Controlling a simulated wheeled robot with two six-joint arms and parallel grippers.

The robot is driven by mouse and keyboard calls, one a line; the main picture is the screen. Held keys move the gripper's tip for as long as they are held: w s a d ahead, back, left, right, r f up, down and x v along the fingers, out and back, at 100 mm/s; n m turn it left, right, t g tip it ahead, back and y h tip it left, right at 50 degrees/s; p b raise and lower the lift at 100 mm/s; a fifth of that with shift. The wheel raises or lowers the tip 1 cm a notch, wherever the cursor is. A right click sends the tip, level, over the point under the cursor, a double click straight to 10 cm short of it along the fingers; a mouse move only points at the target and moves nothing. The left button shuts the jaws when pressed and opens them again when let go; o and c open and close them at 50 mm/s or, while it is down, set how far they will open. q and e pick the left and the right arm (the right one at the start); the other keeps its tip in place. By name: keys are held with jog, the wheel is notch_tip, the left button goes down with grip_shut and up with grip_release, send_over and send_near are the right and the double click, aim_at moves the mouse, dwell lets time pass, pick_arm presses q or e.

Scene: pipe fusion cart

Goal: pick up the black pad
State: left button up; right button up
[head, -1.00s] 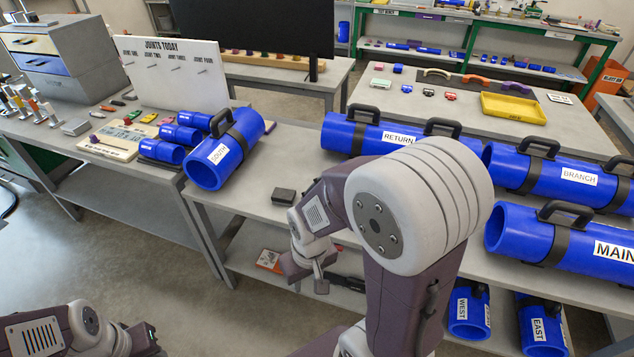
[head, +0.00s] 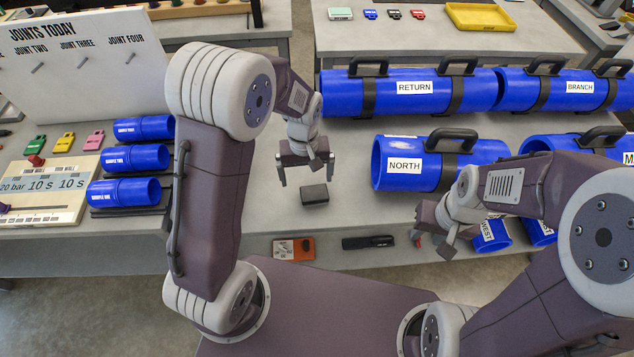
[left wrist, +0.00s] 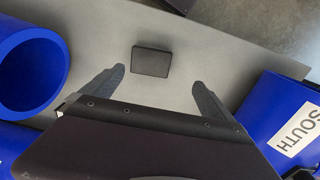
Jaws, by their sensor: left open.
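The black pad (head: 314,194) is a small flat dark block lying on the grey bench top near its front edge. My left gripper (head: 306,180) is open and empty just above and behind the pad in the head view, fingers pointing down. In the left wrist view the pad (left wrist: 151,61) shows between and slightly beyond the two spread fingertips (left wrist: 157,77), with no finger touching it. My right gripper (head: 432,244) is at the bench's front edge, right of the pad; its fingers look apart with nothing between them.
The blue NORTH pipe (head: 440,162) lies right of the pad, and the RETURN pipe (head: 405,93) behind. The SOUTH pipe (left wrist: 292,125) shows in the left wrist view. Small blue sample pipes (head: 135,158) sit left. An orange item (head: 293,249) lies on the lower shelf.

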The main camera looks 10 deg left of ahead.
aim_at(314, 192)
pick_arm(q)
jog(key=d, duration=0.2)
jog(key=shift+d+n, duration=0.3)
jog(key=f, duration=0.3)
jog(key=shift+w+a+f, duration=0.15)
jog(key=shift+a+f, duration=0.15)
jog(key=shift+w+a+f, duration=0.15)
jog(key=shift+f, duration=0.1)
jog(key=f, duration=0.4)
jog(key=shift+d+f, duration=0.1)
jog(key=shift+d, duration=0.15)
jog(key=shift+a+f, duration=0.15)
jog(key=shift+f, duration=0.3)
jog(key=shift+r, duration=0.1)
jog(key=c, duration=1.5)
jog(key=shift+o, duration=0.2)
jog(key=shift+r, duration=0.55)
notch_tip(314, 192, up, 3)
jog(key=shift+f, duration=0.15)
jog(key=w+d+r, duration=0.7)
jog(key=w+d, duration=0.1)
jog(key=shift+w+d, duration=0.15)
pick_arm(e)
jog(key=shift+s+d+r, duration=0.15)
jog(key=shift+s+d, duration=0.3)
jog(key=shift+d, duration=0.25)
pick_arm(q)
jog(key=shift+r, duration=0.1)
